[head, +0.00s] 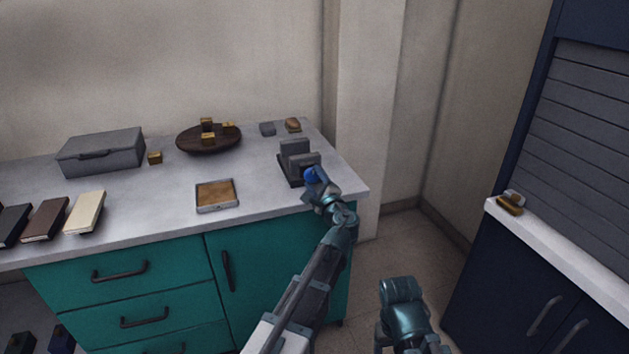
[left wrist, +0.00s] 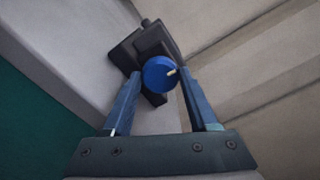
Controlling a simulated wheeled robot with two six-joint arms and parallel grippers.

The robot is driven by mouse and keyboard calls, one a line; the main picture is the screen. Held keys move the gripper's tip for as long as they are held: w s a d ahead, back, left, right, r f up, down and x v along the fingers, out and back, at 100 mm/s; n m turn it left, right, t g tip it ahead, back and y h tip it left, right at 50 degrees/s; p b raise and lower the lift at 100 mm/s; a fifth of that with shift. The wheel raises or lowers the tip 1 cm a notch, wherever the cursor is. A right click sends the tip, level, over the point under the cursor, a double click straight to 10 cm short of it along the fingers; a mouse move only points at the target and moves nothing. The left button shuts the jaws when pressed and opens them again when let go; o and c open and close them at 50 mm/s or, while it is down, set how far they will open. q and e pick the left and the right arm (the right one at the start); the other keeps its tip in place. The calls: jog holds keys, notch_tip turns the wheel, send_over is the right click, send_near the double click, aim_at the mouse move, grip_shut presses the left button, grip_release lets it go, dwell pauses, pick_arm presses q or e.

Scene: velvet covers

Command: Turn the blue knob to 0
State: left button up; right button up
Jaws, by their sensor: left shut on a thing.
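The blue knob (head: 310,175) is on the front of a dark grey device (head: 291,167) near the right end of the counter. In the left wrist view the round blue knob (left wrist: 159,74) has a pale pointer mark near its right edge, and the dark device (left wrist: 150,43) is behind it. My left gripper (head: 317,186) is at the knob, with one finger on each side of it, shut on it. In the left wrist view its fingertips (left wrist: 158,80) flank the knob. My right gripper (head: 412,345) is low in the head view, apart from the counter; its fingers are mostly cut off. No scale numbers are legible.
The white countertop (head: 150,205) carries a grey box (head: 101,151), a dark round tray (head: 187,143) with small brass blocks, a framed tan tile (head: 216,195) and several books (head: 85,212). A wall corner stands right of the counter. A dark blue cabinet (head: 530,260) is at right.

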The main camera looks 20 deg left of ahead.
pick_arm(q)
jog(key=shift+n, duration=0.3)
jog(key=o, duration=1.4)
jog(key=shift+c, duration=0.2)
jog(key=shift+s, duration=0.1)
